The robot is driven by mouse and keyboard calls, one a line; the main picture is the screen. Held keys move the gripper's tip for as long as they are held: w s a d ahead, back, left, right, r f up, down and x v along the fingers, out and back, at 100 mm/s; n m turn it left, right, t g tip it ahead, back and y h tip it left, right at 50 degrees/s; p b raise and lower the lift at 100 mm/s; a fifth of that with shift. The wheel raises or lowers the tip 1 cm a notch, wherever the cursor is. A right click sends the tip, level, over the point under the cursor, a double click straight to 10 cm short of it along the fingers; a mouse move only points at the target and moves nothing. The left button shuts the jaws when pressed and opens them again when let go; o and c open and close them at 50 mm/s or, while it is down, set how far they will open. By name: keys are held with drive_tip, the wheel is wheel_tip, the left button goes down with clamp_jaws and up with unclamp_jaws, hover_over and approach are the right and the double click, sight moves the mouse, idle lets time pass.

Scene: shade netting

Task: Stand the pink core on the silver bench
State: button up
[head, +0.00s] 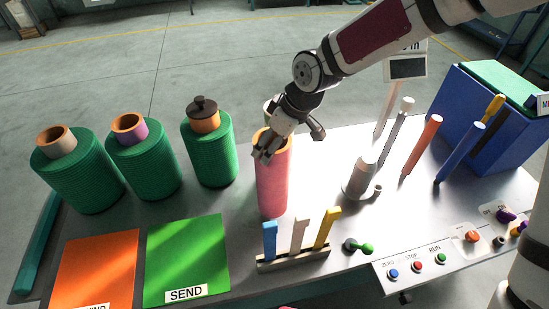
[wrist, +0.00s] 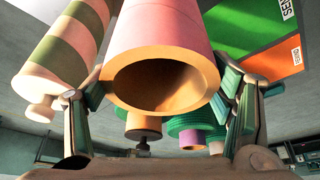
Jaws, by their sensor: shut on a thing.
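The pink core (head: 272,187) is a tall hollow tube with an orange inner wall, upright at the middle of the silver bench (head: 325,195). My gripper (head: 265,150) is shut on it near its upper end. In the wrist view the pink core (wrist: 160,40) lies between the two fingers of my gripper (wrist: 160,98), its open end facing the camera. Its lower end is at or just above the bench top; I cannot tell whether it touches.
Green rolls (head: 145,163) stand at left, behind orange (head: 97,268) and green (head: 187,258) mats. A rack (head: 293,260) with coloured tabs is just in front of the core. A grey stand (head: 361,180) is to its right. A striped roll (wrist: 65,50) shows in the wrist view.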

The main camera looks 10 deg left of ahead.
drive_tip(key=shift+f, duration=2.4)
drive_tip(key=o, duration=1.9)
drive_tip(key=shift+o, duration=0.2)
drive_tip(key=v, duration=1.2)
drive_tip(key=shift+p, duration=0.35)
drive_tip(key=shift+s, duration=0.1)
